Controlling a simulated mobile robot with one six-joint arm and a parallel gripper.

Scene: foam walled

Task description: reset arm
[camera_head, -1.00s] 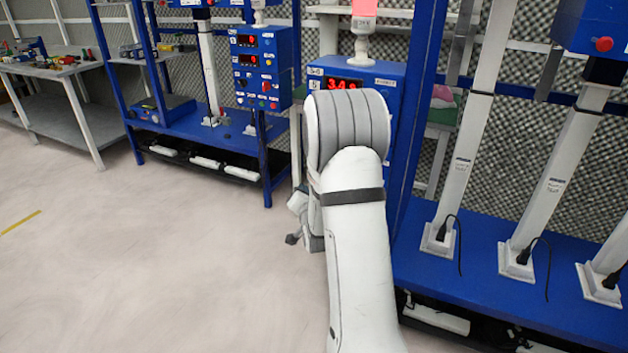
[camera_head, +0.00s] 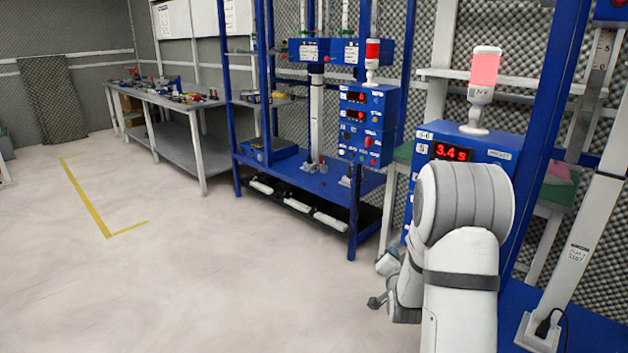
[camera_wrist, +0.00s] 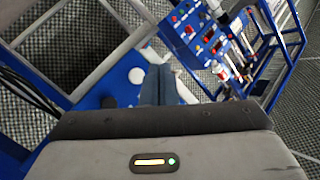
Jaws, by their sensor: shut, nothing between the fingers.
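My gripper shows in the wrist view (camera_wrist: 160,85) as two dark blue-grey fingers close together, shut with nothing between them. In the head view my white arm is folded in front of a blue control box (camera_head: 470,150), and it hides part of that box. Only a small grey part of the arm's end shows low beside it, so the fingertips cannot be made out there. In the wrist view, blue panels with buttons (camera_wrist: 205,35) lie beyond the fingers.
A blue rack (camera_head: 320,185) with button boxes stands left of the arm. A workbench (camera_head: 170,100) with small parts is further back. A red-topped signal lamp (camera_head: 484,85) stands on the control box. The floor (camera_head: 180,270) at left is clear, with a yellow line (camera_head: 85,195).

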